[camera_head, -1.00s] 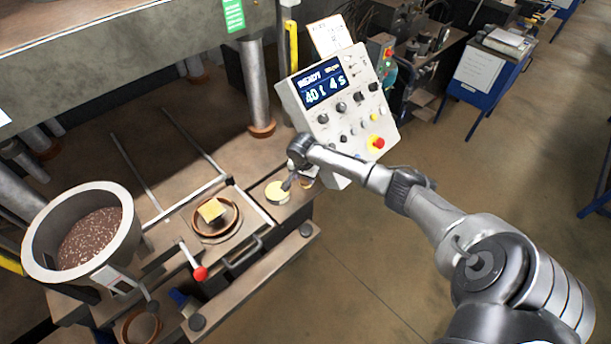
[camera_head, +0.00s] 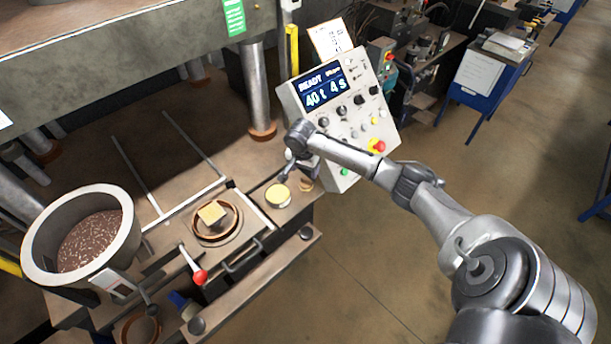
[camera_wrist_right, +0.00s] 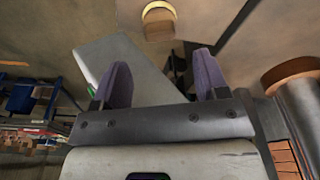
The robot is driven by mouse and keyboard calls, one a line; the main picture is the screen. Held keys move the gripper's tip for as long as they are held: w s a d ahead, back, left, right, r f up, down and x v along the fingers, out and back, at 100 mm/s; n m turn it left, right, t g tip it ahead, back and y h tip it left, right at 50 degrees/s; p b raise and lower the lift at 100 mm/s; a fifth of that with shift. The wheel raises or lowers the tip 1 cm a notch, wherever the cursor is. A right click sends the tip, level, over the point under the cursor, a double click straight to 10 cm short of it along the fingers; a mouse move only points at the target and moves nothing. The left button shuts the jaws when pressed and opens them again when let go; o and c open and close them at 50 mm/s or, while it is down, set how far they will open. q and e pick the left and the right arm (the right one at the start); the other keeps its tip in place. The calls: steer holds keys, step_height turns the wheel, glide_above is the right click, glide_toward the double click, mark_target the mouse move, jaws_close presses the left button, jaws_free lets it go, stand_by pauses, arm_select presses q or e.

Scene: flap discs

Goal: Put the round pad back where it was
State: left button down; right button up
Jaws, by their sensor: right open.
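A round pad (camera_head: 278,195) with a pale yellow top lies flat on the bench corner. My right gripper (camera_head: 297,172) is just above and behind it in the head view, in front of the control panel, and looks apart from it. In the right wrist view the two fingers of the right gripper (camera_wrist_right: 163,82) stand wide apart with nothing between them. A round pale-topped piece shows beyond them; I cannot tell whether it is the pad. My left gripper is not in view.
A round mould (camera_head: 232,226) holds a yellow block (camera_head: 212,213). A small brown ring (camera_head: 306,185) lies right of the pad. A bucket of brown granules (camera_head: 32,260), a red-knobbed lever (camera_head: 199,277) and the control panel (camera_head: 310,118) stand nearby. A steel column (camera_head: 256,90) rises behind.

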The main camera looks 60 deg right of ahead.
step_height(320, 180, up, 4)
steer(key=s+a+f+n, duration=0.4)
steer(key=a, duration=0.4)
steer(key=s+a+f+n+t+y, duration=0.1)
steer(key=s+a+f+n, duration=0.3)
steer(key=a, duration=0.4)
steer(key=s+a+f+n, duration=0.4)
steer(key=a, duration=0.3)
steer(key=s+a+r+n+t, duration=0.1)
steer(key=s+a+r+n, duration=0.1)
steer(key=s+a, duration=0.3)
steer(key=s+a+r+n+t+y, duration=0.1)
steer(key=s+a+n, duration=0.3)
steer(key=s, duration=0.5)
steer(key=shift+s+a+r+n, duration=0.25)
steer(key=shift+a+r+n, duration=0.05)
steer(key=shift+a+r, duration=0.3)
steer(key=shift+c, duration=0.4)
